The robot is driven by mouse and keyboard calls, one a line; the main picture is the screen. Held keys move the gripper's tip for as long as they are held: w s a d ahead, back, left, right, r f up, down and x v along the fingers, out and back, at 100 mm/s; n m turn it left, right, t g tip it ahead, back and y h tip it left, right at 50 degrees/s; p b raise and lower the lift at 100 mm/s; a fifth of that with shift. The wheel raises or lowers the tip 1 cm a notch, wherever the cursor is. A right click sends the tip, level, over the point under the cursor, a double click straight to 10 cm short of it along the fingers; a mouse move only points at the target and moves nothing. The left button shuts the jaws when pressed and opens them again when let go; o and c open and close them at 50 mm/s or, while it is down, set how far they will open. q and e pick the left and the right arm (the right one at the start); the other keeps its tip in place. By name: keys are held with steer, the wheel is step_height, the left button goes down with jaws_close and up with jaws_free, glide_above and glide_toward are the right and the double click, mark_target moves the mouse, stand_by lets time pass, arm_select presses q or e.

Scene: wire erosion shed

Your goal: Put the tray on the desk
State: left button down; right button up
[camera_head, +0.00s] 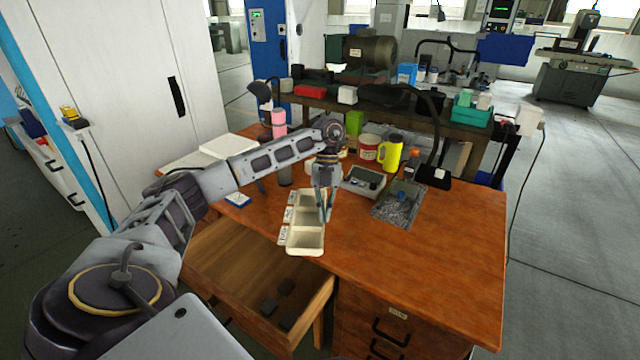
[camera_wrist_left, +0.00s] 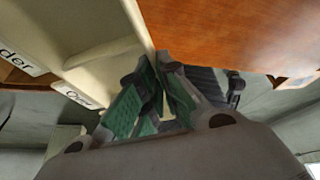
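The tray (camera_head: 305,240) is cream, with several compartments in a row and white labels along its left side. In the head view it is at the desk's front left edge, partly over the open drawer. My left gripper (camera_head: 326,207) is at the tray's right long side, fingers down. In the left wrist view, the green finger pads (camera_wrist_left: 153,100) are closed about the tray's wall (camera_wrist_left: 135,15), with a cream sliver between them. The desk (camera_head: 430,240) has a brown wooden top. I cannot tell whether the tray touches it. My right gripper is out of view.
The open drawer (camera_head: 225,262) holds several small dark blocks. A grey box (camera_head: 362,183), a yellow mug (camera_head: 391,153), a red-and-white can (camera_head: 369,147) and a dark lamp base (camera_head: 434,174) stand toward the desk's back. The desk's front right is clear.

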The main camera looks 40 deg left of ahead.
mark_target(310, 217)
arm_select(q)
steer(key=n, duration=0.2)
steer(key=a+n+t+h, duration=0.1)
steer(key=n, duration=0.1)
steer(key=s+a+r+n+b, duration=0.1)
steer(key=n, duration=0.1)
steer(key=shift+a+t, duration=0.2)
steer(key=shift+t, duration=0.2)
steer(key=shift+s+a+r+n+t+h+b, duration=0.15)
steer(key=shift+a+r+n+t+b, duration=0.15)
steer(key=shift+n, duration=0.65)
steer(key=shift+s+a+r+n+t+h+b, duration=0.1)
steer(key=shift+a+r+n+t+h, duration=0.2)
steer(key=shift+n, duration=0.6)
steer(key=shift+s+a+r+n+t+h+b, duration=0.15)
steer(key=shift+n+t, duration=0.25)
steer(key=shift+n, duration=0.55)
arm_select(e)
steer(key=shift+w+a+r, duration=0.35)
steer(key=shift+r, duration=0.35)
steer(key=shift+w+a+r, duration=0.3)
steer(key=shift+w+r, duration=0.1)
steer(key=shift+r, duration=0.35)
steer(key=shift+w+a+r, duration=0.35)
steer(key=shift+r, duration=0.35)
